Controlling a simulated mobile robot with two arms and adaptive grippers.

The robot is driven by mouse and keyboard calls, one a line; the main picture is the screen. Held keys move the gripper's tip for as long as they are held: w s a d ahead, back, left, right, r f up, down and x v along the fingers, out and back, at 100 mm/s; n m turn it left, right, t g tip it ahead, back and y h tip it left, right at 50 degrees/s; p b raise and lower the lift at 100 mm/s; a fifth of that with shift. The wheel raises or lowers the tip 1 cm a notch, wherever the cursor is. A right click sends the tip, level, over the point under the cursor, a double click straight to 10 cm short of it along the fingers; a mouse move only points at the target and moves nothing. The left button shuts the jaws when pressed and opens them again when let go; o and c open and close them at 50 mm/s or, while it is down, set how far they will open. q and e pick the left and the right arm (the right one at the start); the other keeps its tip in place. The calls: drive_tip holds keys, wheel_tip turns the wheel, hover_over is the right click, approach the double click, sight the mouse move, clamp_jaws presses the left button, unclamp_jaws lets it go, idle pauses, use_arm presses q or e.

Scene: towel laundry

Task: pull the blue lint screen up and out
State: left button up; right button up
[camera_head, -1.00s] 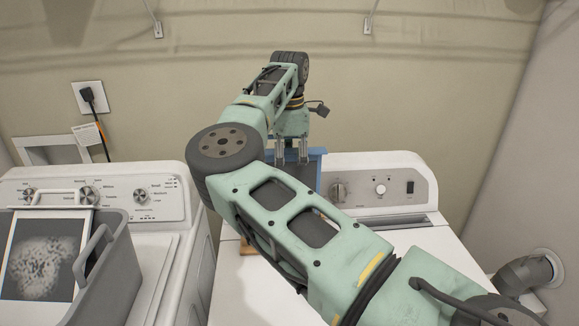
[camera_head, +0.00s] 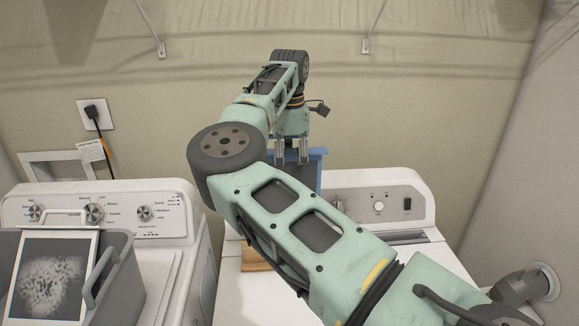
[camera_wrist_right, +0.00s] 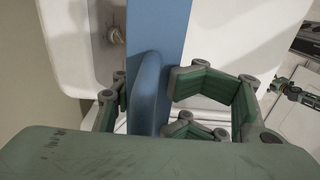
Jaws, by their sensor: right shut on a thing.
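The blue lint screen (camera_head: 318,168) stands upright in front of the dryer's control panel. Its lower part is hidden behind my right arm in the head view, so I cannot tell whether it is clear of its slot. My right gripper (camera_head: 291,153) is shut on the screen near its top edge. In the right wrist view, the blue screen (camera_wrist_right: 160,45) runs between the green fingers of my right gripper (camera_wrist_right: 148,100), and part of my own wrist covers the bottom. My left gripper is not in view.
The white dryer (camera_head: 425,262) is under my right arm, with a wooden piece (camera_head: 252,258) on top. The washer (camera_head: 172,275) stands left. A grey basket (camera_head: 118,290) holds a white-framed panel (camera_head: 52,278) with a grey fuzzy patch. A pipe (camera_head: 520,285) is at right.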

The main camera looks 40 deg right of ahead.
sight(290, 152)
drive_tip(key=shift+r+p, duration=1.25)
drive_tip(key=shift+r, duration=0.35)
drive_tip(key=shift+f, duration=0.1)
